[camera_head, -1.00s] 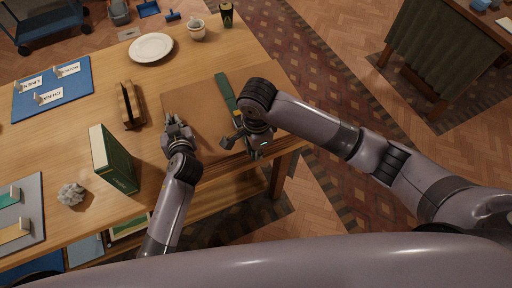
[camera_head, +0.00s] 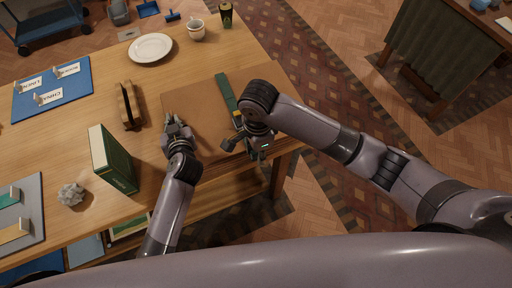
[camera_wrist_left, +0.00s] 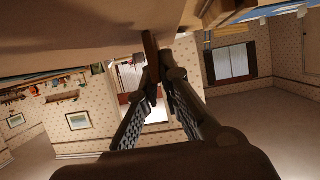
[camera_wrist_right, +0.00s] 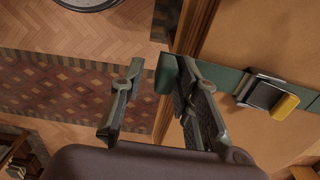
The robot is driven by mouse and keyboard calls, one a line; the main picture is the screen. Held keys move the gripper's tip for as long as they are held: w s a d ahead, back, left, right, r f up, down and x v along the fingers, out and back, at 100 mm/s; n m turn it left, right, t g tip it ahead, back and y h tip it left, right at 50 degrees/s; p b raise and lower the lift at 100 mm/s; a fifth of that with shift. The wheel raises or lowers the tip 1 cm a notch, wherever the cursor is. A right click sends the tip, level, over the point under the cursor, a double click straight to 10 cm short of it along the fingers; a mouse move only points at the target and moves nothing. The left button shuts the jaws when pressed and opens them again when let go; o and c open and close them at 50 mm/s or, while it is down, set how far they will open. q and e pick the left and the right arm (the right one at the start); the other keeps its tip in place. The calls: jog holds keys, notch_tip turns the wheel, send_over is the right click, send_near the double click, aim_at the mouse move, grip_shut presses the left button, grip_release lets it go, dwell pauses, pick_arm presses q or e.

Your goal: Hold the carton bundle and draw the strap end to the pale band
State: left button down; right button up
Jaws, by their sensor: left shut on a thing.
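The carton bundle (camera_head: 205,95) is a flat brown stack at the table's near right edge. My left gripper (camera_head: 172,122) is shut on its edge; the left wrist view shows the fingertips (camera_wrist_left: 153,72) closed on a thin brown edge. A green strap (camera_head: 226,92) lies across the bundle. It passes through a dark buckle with a yellow tab (camera_wrist_right: 285,106). A pale strip (camera_wrist_right: 243,86) shows beside the buckle; I cannot tell if it is the pale band. The strap end (camera_wrist_right: 165,76) sticks out past the bundle's edge. My right gripper (camera_wrist_right: 150,68) is open, its fingers around or beside that end.
A green book (camera_head: 112,160) stands left of my left gripper. A brown wooden holder (camera_head: 130,106), a white plate (camera_head: 151,48), a cup (camera_head: 196,30) and a blue board (camera_head: 52,88) are farther off.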

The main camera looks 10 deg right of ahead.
jog(key=shift+o, duration=0.2)
jog(key=shift+w+a+r, duration=0.1)
jog(key=shift+r, duration=3.45)
